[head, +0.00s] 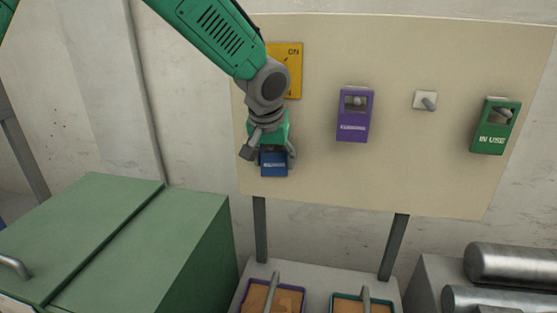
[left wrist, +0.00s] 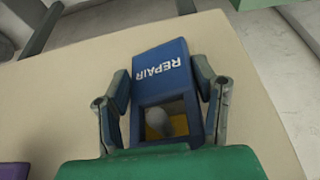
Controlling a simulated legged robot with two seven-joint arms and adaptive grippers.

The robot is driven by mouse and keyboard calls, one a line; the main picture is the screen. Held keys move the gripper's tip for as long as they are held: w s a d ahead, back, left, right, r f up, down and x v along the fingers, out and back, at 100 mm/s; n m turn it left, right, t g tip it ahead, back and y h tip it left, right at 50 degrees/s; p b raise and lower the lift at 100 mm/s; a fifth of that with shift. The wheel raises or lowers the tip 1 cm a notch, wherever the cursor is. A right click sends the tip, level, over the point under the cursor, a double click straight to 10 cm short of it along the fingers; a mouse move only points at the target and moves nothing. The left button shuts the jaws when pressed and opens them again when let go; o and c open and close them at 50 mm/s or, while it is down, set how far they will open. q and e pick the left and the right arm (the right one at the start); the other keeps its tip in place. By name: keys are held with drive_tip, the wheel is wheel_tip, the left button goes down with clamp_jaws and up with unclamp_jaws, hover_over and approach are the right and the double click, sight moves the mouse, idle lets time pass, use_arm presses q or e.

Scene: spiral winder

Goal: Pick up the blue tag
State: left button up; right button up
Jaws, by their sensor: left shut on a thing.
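The blue tag (head: 273,168) is at the lower left of the beige board. In the left wrist view the blue tag (left wrist: 165,66) reads REPAIR, and a grey rounded peg (left wrist: 158,122) shows through its square window. I cannot tell whether the tag still hangs on that peg. My left gripper (head: 269,154) is shut on the tag, with one finger along each side edge. Its fingers (left wrist: 160,85) also show on both sides of the tag in the left wrist view. My right gripper is not in view.
On the board (head: 400,175) are a yellow plate (head: 293,55), a purple tag (head: 354,118), a bare peg (head: 427,102) and a green IN USE tag (head: 495,128). A green cabinet (head: 120,240) stands lower left. Below are a purple-rimmed tray (head: 246,291), a teal-rimmed tray (head: 345,294) and metal cylinders (head: 512,262).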

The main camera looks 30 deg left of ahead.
use_arm(q)
drive_tip(key=shift+w+a+r, duration=0.1)
drive_tip(key=shift+a+r, duration=0.15)
drive_tip(key=shift+a, duration=0.1)
drive_tip(key=shift+a+r, duration=0.15)
drive_tip(key=shift+r, duration=0.2)
drive_tip(key=s+d+p, duration=0.1)
drive_tip(key=s+d, duration=0.1)
drive_tip(key=s, duration=0.6)
drive_tip(key=s+d+p, duration=0.1)
drive_tip(key=s+d, duration=0.2)
drive_tip(key=s, duration=0.6)
drive_tip(key=shift+s, duration=0.3)
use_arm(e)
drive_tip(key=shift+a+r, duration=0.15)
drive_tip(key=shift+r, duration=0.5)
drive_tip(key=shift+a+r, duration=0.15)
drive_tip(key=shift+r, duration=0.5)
